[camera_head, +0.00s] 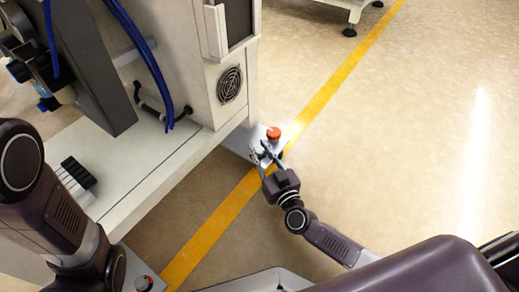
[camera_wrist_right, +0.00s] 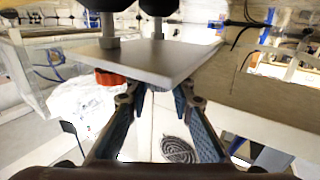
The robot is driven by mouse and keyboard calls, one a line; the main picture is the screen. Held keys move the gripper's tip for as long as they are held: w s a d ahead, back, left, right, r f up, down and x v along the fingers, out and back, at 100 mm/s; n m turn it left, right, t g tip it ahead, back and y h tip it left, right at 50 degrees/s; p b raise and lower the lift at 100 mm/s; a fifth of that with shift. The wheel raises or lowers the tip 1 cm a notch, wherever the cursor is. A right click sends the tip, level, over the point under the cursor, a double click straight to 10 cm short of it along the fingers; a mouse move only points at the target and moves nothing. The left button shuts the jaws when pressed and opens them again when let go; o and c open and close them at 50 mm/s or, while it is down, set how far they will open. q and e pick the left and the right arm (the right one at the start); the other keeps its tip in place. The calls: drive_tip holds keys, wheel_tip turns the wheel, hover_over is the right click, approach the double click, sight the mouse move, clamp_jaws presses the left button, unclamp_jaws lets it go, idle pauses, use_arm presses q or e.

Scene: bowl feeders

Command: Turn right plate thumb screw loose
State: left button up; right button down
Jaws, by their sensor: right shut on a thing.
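The right plate (camera_head: 240,143) juts out from the machine cabinet's corner, with a red-orange knob (camera_head: 273,133) on top. In the right wrist view, which appears upside down, the plate (camera_wrist_right: 150,62) crosses the upper middle, with the knob (camera_wrist_right: 108,78) to the left of my fingers. My right gripper (camera_head: 262,152) is beside the knob, its fingers reaching in at the plate. In the right wrist view the fingers (camera_wrist_right: 160,90) converge and their tips are hidden behind the plate. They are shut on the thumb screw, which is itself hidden. My left gripper is out of view.
The machine cabinet (camera_head: 180,50) with a fan grille (camera_head: 229,85) stands to the left of my right gripper. A brush-like black part (camera_head: 77,174) lies on the ledge. Open floor (camera_head: 400,150) is on the right.

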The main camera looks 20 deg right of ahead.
drive_tip(key=shift+n+y, duration=0.4)
drive_tip(key=shift+y, duration=0.1)
drive_tip(key=n+y, duration=0.1)
drive_tip(key=y, duration=0.1)
drive_tip(key=shift+d+n+g+y, duration=0.15)
drive_tip(key=shift+n+g+y, duration=0.15)
drive_tip(key=shift+n+g, duration=0.1)
drive_tip(key=n+g+y, duration=0.1)
drive_tip(key=n+y, duration=0.1)
drive_tip(key=y, duration=0.1)
drive_tip(key=n+g+y, duration=0.2)
drive_tip(key=y, duration=0.1)
drive_tip(key=shift+w+n+g+b, duration=0.1)
drive_tip(key=shift+n+g+b, duration=0.2)
drive_tip(key=n+g+y, duration=0.4)
drive_tip(key=g, duration=0.1)
drive_tip(key=shift+n+g+y, duration=0.7)
drive_tip(key=shift+n+g, duration=0.3)
drive_tip(key=shift+g, duration=0.6)
drive_tip(key=c, duration=1.7)
unclamp_jaws()
drive_tip(key=shift+o, duration=0.2)
